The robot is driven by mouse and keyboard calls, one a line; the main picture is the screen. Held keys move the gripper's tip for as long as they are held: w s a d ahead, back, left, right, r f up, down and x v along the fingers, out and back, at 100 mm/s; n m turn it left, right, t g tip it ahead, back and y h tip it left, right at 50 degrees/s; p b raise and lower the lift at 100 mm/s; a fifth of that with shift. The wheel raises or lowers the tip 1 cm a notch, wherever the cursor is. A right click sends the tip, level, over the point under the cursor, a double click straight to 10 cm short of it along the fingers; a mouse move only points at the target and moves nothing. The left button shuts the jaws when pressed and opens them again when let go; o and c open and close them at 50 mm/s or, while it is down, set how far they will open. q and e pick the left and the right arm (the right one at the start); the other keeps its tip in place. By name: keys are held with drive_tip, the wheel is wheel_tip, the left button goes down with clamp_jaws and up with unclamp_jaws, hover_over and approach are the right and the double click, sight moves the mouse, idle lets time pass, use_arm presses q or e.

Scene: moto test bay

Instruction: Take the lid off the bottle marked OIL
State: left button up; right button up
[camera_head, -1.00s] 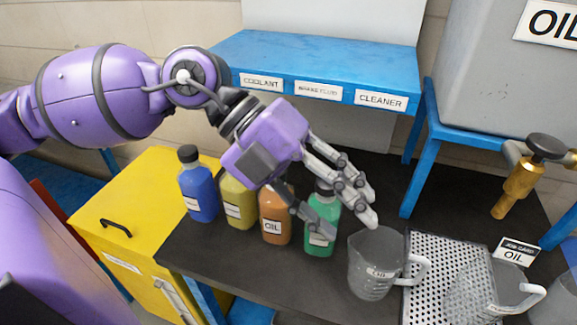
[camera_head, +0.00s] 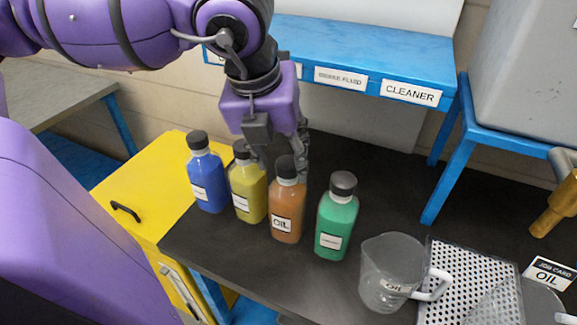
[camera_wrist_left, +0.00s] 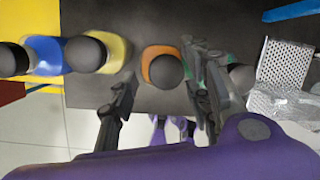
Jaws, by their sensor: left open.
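The bottle marked OIL (camera_head: 286,210) is orange with a black lid (camera_head: 287,167). It stands upright on the dark bench between a yellow bottle (camera_head: 248,192) and a green bottle (camera_head: 336,222). My right gripper is not in view.
A blue bottle (camera_head: 208,182) stands at the left end of the row. A clear jug (camera_head: 388,272) marked OIL and a perforated tray (camera_head: 452,285) are at the right. A blue shelf (camera_head: 365,55) stands behind. The bottles are close together.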

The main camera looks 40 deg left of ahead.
use_arm(q)
drive_tip(key=shift+f, duration=0.45)
drive_tip(key=shift+r, duration=0.1)
drive_tip(key=shift+c, duration=0.6)
drive_tip(key=c, duration=0.6)
drive_tip(key=shift+w+r, duration=0.1)
drive_tip(key=shift+r, duration=0.45)
wheel_tip(320, 180, up, 27)
